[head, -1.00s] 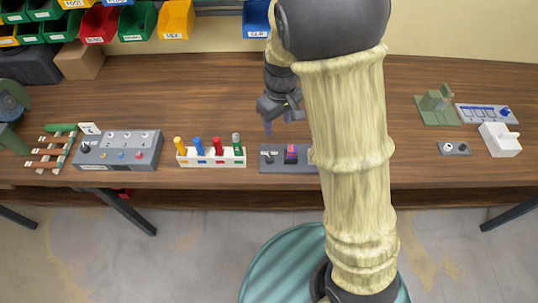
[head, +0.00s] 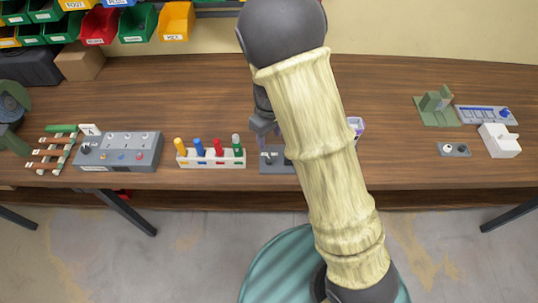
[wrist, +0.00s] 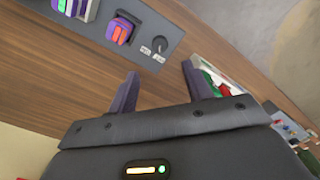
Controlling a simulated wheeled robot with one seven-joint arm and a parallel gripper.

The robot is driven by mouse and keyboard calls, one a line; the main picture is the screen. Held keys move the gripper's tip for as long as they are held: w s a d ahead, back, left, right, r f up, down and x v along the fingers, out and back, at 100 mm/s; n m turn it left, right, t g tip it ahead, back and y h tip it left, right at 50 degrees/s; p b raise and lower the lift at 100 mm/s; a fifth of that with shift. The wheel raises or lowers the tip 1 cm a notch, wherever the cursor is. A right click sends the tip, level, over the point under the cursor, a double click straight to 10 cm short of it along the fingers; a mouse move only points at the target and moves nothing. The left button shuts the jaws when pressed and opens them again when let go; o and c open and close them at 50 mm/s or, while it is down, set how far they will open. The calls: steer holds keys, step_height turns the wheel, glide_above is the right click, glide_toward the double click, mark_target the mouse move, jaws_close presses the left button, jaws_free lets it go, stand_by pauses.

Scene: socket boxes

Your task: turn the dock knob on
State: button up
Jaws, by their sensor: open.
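The dock is a grey panel (wrist: 150,22) on the wooden table, at the upper left of the wrist view. The dock knob (wrist: 159,44) is a round dark dial near the panel's end, with a pale mark. A purple block with a red front (wrist: 121,29) sits in the panel beside it. In the head view the dock's left end (head: 272,165) shows, and my arm hides the rest. My gripper (wrist: 158,82) is open and empty, its fingers pointing towards the panel edge, apart from the knob. In the head view the gripper (head: 263,130) is partly hidden by my arm.
A white rack with coloured pegs (head: 212,158) stands left of the dock, then a grey switch box (head: 118,152). A purple-and-white item (head: 356,126) shows right of my arm. A small grey plate (head: 454,150) and white box (head: 499,141) lie farther right.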

mark_target(269, 158)
step_height(269, 158, down, 11)
steer(key=shift+f+p, duration=0.15)
steer(key=shift+p, duration=0.15)
steer(key=c, duration=1)
